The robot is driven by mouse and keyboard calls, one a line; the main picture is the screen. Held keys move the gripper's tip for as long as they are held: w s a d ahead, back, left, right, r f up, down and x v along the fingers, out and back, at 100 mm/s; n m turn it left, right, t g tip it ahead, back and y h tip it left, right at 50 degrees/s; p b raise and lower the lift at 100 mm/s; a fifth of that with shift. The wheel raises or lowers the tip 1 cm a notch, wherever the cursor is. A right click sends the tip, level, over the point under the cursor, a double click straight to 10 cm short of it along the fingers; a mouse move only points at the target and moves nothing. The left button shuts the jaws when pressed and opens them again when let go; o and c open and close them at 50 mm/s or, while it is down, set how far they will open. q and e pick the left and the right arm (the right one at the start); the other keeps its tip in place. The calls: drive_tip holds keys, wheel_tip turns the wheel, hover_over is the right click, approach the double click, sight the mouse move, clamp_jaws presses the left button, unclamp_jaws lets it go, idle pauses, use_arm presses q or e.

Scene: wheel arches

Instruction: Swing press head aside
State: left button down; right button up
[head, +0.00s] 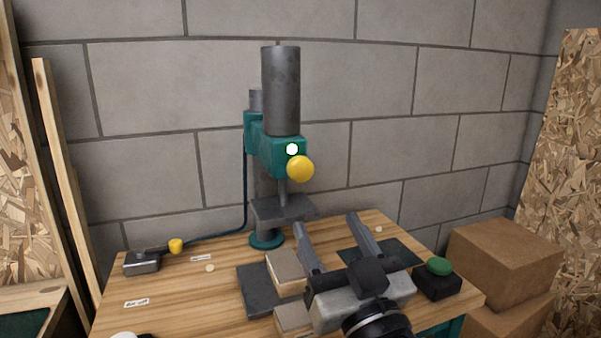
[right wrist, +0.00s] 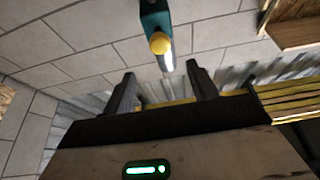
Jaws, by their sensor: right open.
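The press head (head: 262,140) is a teal arm on a post at the back of the wooden table, with a dark grey cylinder on top. A yellow ball knob (head: 300,169) sits on its front, below a small white light. A flat grey plate (head: 285,208) is under the head. My right gripper (head: 326,224) is open and empty, in front of and below the knob, fingers pointing toward the press. In the right wrist view, the teal head (right wrist: 155,18) and yellow knob (right wrist: 160,43) show beyond the gap between the open fingers (right wrist: 160,73). My left gripper is not in view.
Cardboard boxes (head: 505,258) stand at right.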

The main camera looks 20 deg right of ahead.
sight(303, 174)
drive_tip(key=p+x, duration=0.4)
drive_tip(key=x, duration=0.8)
drive_tip(key=shift+w+r, duration=0.1)
drive_tip(key=shift+w, duration=0.55)
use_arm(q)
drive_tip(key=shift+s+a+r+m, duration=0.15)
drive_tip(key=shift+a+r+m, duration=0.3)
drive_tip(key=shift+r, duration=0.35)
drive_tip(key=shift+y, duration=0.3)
